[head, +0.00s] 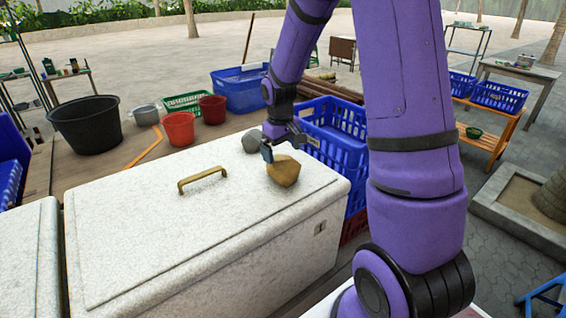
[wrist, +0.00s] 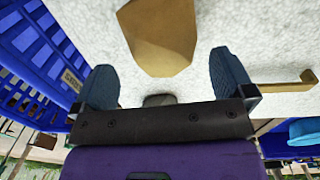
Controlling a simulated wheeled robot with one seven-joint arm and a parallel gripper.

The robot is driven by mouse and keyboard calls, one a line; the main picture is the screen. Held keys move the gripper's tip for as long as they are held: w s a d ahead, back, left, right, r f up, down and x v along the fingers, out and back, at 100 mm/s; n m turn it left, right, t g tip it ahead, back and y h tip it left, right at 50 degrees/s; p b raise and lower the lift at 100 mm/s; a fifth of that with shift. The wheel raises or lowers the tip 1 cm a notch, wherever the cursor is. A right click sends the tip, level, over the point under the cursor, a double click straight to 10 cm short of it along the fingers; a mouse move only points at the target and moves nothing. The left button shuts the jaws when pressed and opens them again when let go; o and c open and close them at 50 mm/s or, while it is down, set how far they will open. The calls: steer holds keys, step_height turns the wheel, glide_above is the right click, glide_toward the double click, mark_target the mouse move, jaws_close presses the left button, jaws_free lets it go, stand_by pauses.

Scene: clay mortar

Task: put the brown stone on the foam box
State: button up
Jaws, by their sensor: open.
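The brown stone (head: 284,171) rests on the lid of the white foam box (head: 140,240), toward its right end. It also shows in the wrist view (wrist: 160,35), just beyond and between my fingertips. My gripper (head: 284,146) is open and empty, close above the lid at the stone's far side. Its two blue-grey fingers (wrist: 165,85) stand apart in the wrist view. A grey stone (head: 251,141) lies on the lid behind the brown one, partly hidden by my gripper in the wrist view.
A brass handle (head: 202,179) rises from the lid left of the stone. A blue crate (head: 335,135) stands right behind the box. Red pots (head: 179,129), a black tub (head: 87,124) and a blue bin (head: 240,88) stand farther back. The lid's left part is clear.

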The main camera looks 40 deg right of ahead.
mark_target(281, 159)
steer(key=r, duration=0.6)
steer(key=shift+a, duration=0.2)
steer(key=s+a+r+t, duration=0.1)
steer(key=s+a+r, duration=0.2)
steer(key=s+r, duration=0.2)
steer(key=s+a+r+t, duration=0.2)
steer(key=s+a+r, duration=0.2)
steer(key=s, duration=0.8)
steer(key=s+a+r+t, duration=0.2)
steer(key=s+a+r, duration=0.2)
steer(key=s+r, duration=0.3)
steer(key=shift+s+r+m+y, duration=0.3)
steer(key=shift+s+m, duration=0.1)
steer(key=shift+s, duration=0.6)
steer(key=shift+c, duration=0.2)
